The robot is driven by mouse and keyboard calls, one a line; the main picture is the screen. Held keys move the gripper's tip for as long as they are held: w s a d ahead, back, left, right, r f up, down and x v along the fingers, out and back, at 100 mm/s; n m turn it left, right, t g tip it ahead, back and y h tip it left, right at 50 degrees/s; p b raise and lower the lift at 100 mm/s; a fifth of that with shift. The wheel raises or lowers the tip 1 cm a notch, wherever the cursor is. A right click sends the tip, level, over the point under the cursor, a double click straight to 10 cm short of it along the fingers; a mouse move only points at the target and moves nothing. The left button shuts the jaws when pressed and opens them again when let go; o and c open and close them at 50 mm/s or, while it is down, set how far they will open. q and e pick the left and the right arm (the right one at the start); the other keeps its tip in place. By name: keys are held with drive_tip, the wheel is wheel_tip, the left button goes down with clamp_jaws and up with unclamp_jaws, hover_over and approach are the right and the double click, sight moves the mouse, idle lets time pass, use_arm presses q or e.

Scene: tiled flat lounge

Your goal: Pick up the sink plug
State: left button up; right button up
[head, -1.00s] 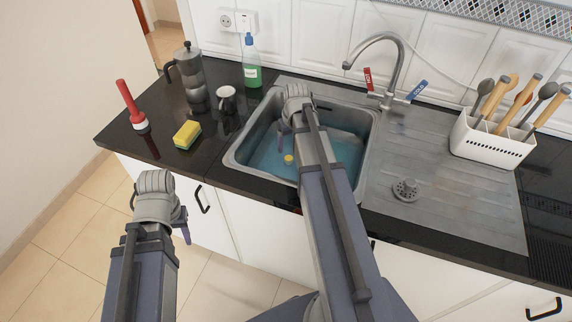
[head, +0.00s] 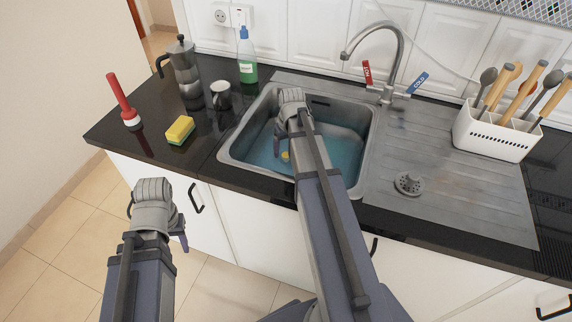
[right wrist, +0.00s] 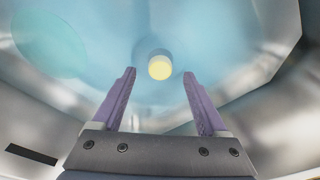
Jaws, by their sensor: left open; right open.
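A small yellow-topped plug (head: 285,157) stands in the blue water at the bottom of the steel sink (head: 229,146). In the right wrist view the plug (right wrist: 160,68) shows a round yellow top and a pale body, near a round ring on the sink floor. My right gripper (head: 280,151) is open inside the sink, just above the plug. In the right wrist view its two purple fingers (right wrist: 159,75) are apart, with the plug in line with the gap, and nothing is held. My left gripper (head: 180,236) is open and empty in front of the counter.
The sink walls surround my right gripper, with the faucet (head: 385,60) behind. A metal strainer (head: 408,184) lies on the drainboard; a white utensil holder (head: 497,133) stands right.

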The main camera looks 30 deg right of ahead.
sight(286, 158)
drive_tip(key=f+b, duration=0.2)
drive_tip(key=f, duration=0.1)
drive_tip(key=shift+w, duration=0.2)
use_arm(q)
wheel_tip(286, 158, down, 3)
drive_tip(key=shift+r, duration=0.1)
use_arm(e)
drive_tip(key=shift+r, duration=0.1)
drive_tip(key=shift+c, duration=0.3)
clamp_jaws()
